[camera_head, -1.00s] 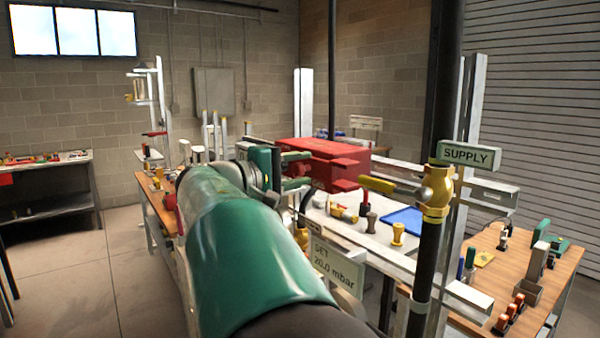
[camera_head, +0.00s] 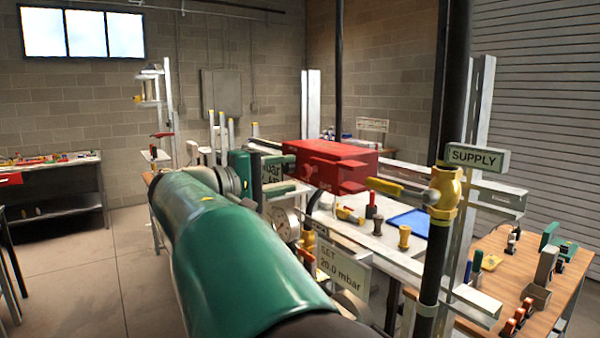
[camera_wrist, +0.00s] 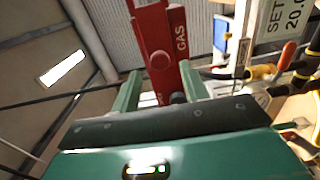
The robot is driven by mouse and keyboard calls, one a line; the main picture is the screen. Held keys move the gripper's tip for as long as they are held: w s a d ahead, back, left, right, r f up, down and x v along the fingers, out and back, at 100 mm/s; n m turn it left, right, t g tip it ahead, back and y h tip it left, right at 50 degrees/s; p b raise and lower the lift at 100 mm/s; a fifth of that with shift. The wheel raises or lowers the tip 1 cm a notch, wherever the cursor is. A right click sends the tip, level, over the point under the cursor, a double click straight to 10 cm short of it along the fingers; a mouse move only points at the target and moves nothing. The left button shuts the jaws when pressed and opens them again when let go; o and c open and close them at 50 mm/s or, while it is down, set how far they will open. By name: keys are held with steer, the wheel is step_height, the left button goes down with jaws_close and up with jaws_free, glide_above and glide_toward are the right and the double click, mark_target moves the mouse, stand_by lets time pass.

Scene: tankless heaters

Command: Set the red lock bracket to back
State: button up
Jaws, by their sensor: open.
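A red block-like bracket (camera_head: 330,165) stands in the middle of the head view, just right of my gripper. In the wrist view a red bar marked "GAS" (camera_wrist: 163,50) with a round dark boss runs up and away between my fingers. I cannot tell whether bar and block are one piece. My gripper (camera_head: 290,173) is open, its two green fingers pointing at the block's left side. In the wrist view my gripper (camera_wrist: 160,78) has a finger on each side of the red bar, with no clear contact. My arm hides the area below and left.
A brass valve with a yellow lever (camera_head: 443,188) sits on a black pipe right of the block, below a "SUPPLY" sign (camera_head: 474,157). A "SET 20.0 mbar" sign (camera_head: 342,264) and a round gauge (camera_head: 284,223) are close to my arm. Tools lie on the benches.

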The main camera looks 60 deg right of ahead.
steer(key=v, duration=0.8)
steer(key=shift+a, duration=0.2)
steer(key=shift+w, duration=0.1)
steer(key=s+a+f+n+t+y, duration=0.1)
steer(key=a+f+n+t+y, duration=0.75)
steer(key=a+f, duration=1.3)
steer(key=s+a+f+m+t+y, duration=0.2)
steer(key=a+f+t+y, duration=0.3)
steer(key=a, duration=0.6)
step_height(320, 180, down, 3)
steer(key=shift+r+m+y, duration=0.2)
steer(key=shift+m+y, duration=0.35)
steer(key=shift+y, duration=0.7)
steer(key=shift+c, duration=1)
steer(key=shift+d, duration=0.15)
